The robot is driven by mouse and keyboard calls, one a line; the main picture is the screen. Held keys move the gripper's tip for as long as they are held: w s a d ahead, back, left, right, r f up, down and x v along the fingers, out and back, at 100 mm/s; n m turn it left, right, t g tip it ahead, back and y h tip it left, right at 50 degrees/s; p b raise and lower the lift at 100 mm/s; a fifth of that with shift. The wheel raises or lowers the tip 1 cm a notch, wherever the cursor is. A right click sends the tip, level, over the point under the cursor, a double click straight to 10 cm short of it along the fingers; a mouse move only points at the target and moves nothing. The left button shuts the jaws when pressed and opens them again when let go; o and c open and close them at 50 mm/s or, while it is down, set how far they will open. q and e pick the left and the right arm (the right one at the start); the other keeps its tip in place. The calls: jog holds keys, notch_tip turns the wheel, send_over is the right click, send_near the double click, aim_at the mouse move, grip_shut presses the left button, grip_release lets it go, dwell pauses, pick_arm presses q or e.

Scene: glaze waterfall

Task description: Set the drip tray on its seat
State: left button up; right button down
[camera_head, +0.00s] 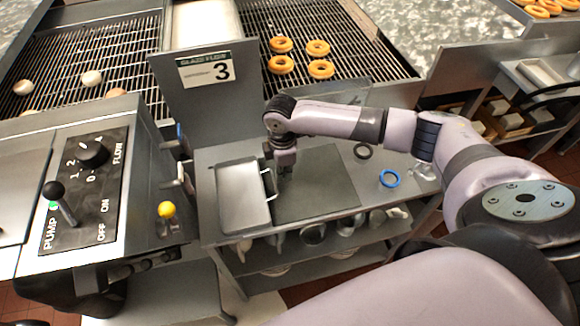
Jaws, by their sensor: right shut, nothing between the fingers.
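A shallow grey metal tray (243,197), which looks like the drip tray, lies flat on the left part of the small steel table. Its light wire handle (268,185) is on its right side. My right gripper (284,171) points down just right of the handle, over the table. It is shut and empty; I cannot tell whether it touches the handle. A darker square panel (325,188) lies right of the tray; I cannot tell whether it is the seat. My left gripper is out of view.
A control box (75,185) with a knob and levers stands at the left. Wire racks with doughnuts (321,69) lie beyond. Bowls fill the lower shelf.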

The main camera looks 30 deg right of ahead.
aim_at(247, 191)
jog(key=a+p, duration=0.1)
jog(key=a, duration=0.1)
jog(key=w+a+p, duration=0.1)
jog(key=a, duration=0.2)
jog(key=shift+w+r, duration=0.1)
jog(key=shift+w, duration=0.1)
jog(key=shift+a, duration=0.15)
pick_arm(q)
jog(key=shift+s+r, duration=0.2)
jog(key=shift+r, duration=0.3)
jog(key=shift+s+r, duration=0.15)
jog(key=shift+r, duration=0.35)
